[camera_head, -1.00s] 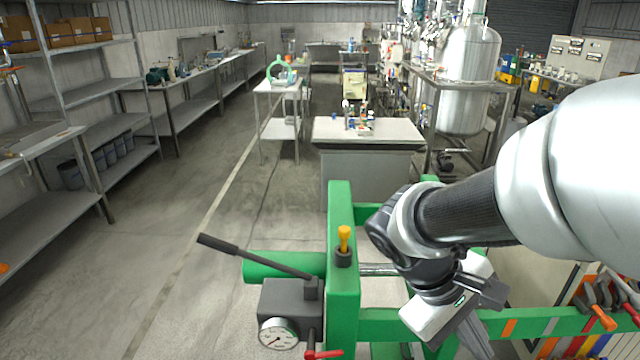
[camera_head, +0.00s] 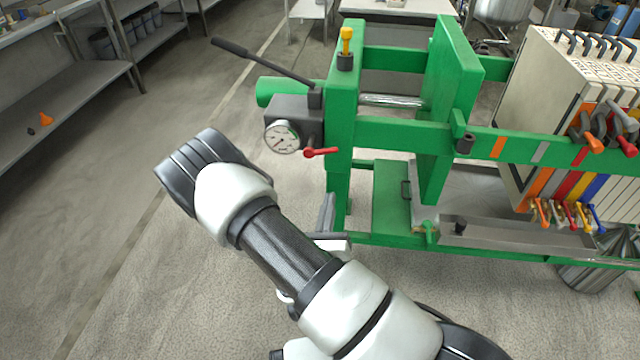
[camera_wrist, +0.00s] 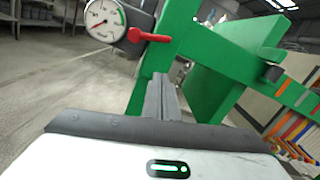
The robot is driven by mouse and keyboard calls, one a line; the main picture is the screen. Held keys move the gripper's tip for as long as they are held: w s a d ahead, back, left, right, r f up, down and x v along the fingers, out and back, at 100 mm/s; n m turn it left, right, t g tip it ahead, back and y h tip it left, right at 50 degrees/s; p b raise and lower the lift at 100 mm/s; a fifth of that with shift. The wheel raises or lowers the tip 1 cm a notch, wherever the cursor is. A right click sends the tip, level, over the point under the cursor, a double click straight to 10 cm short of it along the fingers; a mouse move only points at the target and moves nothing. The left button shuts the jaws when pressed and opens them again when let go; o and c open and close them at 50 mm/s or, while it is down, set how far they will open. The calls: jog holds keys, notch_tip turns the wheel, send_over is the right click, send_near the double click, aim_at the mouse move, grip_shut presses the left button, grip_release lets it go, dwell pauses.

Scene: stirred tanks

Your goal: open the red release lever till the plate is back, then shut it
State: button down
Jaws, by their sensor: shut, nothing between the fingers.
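The red release lever (camera_head: 320,152) sticks out to the right from the dark pump block (camera_head: 305,125) beside the round gauge (camera_head: 282,138). In the wrist view the red lever (camera_wrist: 148,36) is ahead of and above my fingers. My gripper (camera_head: 328,200) is below the lever, apart from it, partly hidden behind my arm. Its fingers (camera_wrist: 160,80) are together and empty. The green plate (camera_head: 455,85) stands upright at the end of a shiny rod (camera_head: 393,101), with a gap between it and the pale plate stack (camera_head: 560,90).
A green frame post (camera_head: 343,120) stands right beside the lever. A long black pump handle (camera_head: 262,60) slopes above the block. Green rails (camera_head: 400,135) run right to the stack. The floor at left is clear up to a grey shelf (camera_head: 60,110).

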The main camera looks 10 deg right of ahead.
aim_at(324, 151)
jog(key=w+d+r+b, duration=0.1)
jog(key=w+r, duration=0.2)
jog(key=w, duration=0.7)
jog(key=shift+w+d+n+y+b, duration=0.25)
jog(key=shift+n+y+b, duration=0.05)
jog(key=shift+b, duration=0.1)
jog(key=shift+a+r, duration=0.1)
jog(key=shift+r, duration=0.15)
